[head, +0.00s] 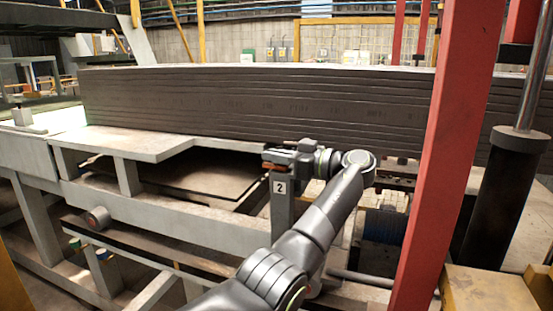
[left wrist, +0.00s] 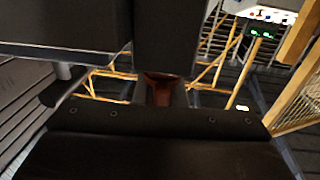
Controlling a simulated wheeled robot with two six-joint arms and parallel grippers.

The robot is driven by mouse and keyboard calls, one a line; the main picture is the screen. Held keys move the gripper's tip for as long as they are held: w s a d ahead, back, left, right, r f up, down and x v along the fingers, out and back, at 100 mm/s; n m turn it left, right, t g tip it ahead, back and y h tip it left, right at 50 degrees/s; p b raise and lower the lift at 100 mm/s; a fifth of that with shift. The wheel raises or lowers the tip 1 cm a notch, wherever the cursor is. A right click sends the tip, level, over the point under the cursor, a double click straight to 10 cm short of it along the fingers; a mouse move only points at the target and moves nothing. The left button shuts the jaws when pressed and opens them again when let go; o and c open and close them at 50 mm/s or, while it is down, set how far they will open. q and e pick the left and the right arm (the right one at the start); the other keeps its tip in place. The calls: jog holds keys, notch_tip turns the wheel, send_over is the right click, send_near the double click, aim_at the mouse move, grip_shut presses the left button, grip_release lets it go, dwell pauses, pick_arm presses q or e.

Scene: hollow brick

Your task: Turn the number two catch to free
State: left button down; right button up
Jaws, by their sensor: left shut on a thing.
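The number two catch stands on a grey post with a white "2" plate (head: 279,187) near the middle of the head view. A small orange-red handle (head: 271,167) shows at the top of the post. My left gripper (head: 278,160) is shut on this handle from the right, and its body hides most of it. In the left wrist view, the dark reddish handle (left wrist: 160,88) shows between the dark gripper parts. The handle's exact angle is hard to tell. My right gripper is not in view.
A long stack of dark boards (head: 250,105) lies just behind the catch. A red upright beam (head: 445,150) stands to the right, with a black cylinder (head: 490,195) beyond it. A grey steel frame (head: 170,222) extends to the left.

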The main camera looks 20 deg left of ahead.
pick_arm(q)
jog(key=shift+n+g, duration=0.3)
jog(key=shift+g, duration=0.4)
jog(key=shift+s+f+n+g, duration=0.1)
jog(key=shift+s+n+g, duration=0.05)
jog(key=shift+n+g, duration=0.25)
jog(key=c, duration=1.5)
grip_release()
